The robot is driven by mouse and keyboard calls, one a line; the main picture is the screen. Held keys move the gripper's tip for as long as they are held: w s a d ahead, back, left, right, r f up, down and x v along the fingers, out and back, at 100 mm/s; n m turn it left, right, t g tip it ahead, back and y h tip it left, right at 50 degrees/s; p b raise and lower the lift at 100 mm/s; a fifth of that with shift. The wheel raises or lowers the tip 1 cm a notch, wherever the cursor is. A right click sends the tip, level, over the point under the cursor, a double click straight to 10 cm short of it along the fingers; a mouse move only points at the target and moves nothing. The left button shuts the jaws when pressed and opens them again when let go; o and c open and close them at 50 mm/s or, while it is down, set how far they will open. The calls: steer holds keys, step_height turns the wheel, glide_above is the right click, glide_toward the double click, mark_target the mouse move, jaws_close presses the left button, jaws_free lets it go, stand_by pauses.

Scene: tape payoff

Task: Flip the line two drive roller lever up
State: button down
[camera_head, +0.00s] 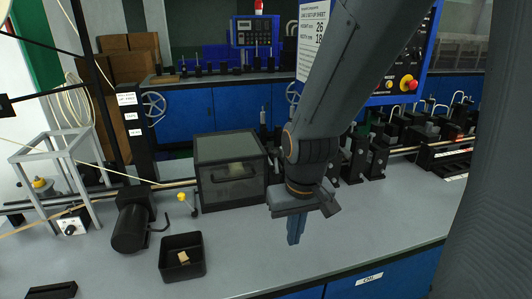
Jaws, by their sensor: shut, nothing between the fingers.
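My gripper (296,231) hangs over the front part of the grey bench top, its blue fingers together and pointing down, with nothing between them. A small lever with a yellow knob (183,197) stands left of the dark box with a clear front, well left of my gripper and apart from it. I cannot tell whether this is the drive roller lever; no label for it is readable. A sheet headed line 2 set-up (313,35) hangs behind my arm, partly covered by it. My arm also hides part of the machine line behind.
The dark box (230,172) stands just left of my gripper. A black motor (131,226) and a black tray (182,257) with a tan block are further left. A control panel with a red button (408,82) is at the upper right.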

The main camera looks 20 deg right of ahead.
steer(key=w+a+r+n+t+h+b, duration=0.3)
steer(key=w+r+b, duration=0.4)
steer(key=w+r, duration=0.9)
steer(key=shift+w+a+n+t, duration=0.5)
steer(key=shift+a+t, duration=0.7)
steer(key=w+d+f+p, duration=0.2)
steer(key=w+d+f, duration=0.4)
steer(key=w+f, duration=0.1)
steer(key=shift+f+p, duration=0.3)
steer(key=shift+f, duration=0.25)
steer(key=shift+w, duration=0.1)
steer(key=shift+d+r+p, duration=0.1)
steer(key=shift+p, duration=0.4)
